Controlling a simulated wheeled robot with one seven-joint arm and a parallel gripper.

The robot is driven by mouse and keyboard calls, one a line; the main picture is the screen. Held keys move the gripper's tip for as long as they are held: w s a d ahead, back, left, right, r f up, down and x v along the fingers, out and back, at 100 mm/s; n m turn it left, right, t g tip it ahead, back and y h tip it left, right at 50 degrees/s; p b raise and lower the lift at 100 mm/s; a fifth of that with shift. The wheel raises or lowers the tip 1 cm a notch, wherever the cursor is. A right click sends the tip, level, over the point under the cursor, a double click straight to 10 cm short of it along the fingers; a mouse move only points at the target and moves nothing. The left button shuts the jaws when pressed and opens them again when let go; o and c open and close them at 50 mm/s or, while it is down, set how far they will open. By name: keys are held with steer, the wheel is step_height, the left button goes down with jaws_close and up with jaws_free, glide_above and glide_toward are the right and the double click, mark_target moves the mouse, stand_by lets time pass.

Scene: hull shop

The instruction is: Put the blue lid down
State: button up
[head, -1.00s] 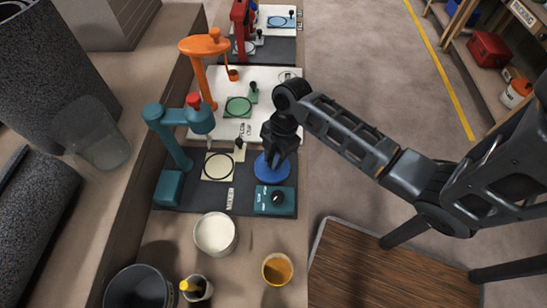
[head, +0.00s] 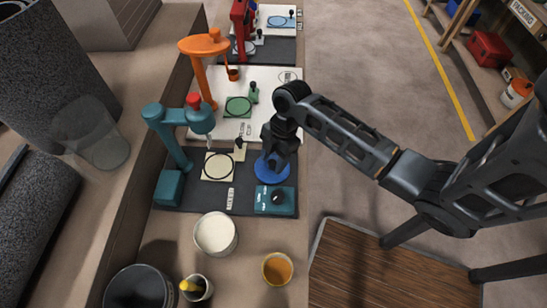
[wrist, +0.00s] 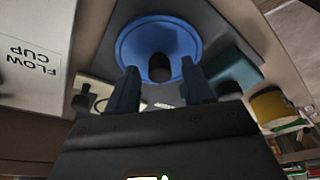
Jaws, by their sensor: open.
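The blue lid (head: 270,176) lies on the dark mat (head: 200,199), just behind the teal box with a black knob. It also shows in the wrist view (wrist: 131,48) as a round blue disc with a dark knob (wrist: 159,68) at its middle. My gripper (head: 276,158) is over the lid, pointing down. In the wrist view my gripper's fingers (wrist: 160,82) stand apart, one on each side of the knob. I cannot tell if either finger touches it. Part of the lid is hidden by my gripper in the head view.
The teal box (head: 288,207) is close in front of the lid. A teal stand (head: 175,140) and a cream ringed plate (head: 209,174) are to the left. A white tub (head: 215,233) and an orange-filled cup (head: 277,269) stand nearer. A wooden-topped surface (head: 390,265) is at right.

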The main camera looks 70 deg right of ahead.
steer(key=s+d+r+m+t+h+p, duration=0.1)
steer(key=s+d+r+m+t+h, duration=0.2)
steer(key=d+r, duration=0.6)
steer(key=s+a+r+m+t, duration=0.5)
steer(key=a+r, duration=0.4)
steer(key=a, duration=0.4)
steer(key=s+a+r+m+t, duration=0.5)
steer(key=s+a+r, duration=0.3)
steer(key=a, duration=0.5)
step_height(320, 180, up, 2)
steer(key=shift+s+a+t, duration=0.15)
steer(key=shift+s+t, duration=0.15)
steer(key=shift+t, duration=0.1)
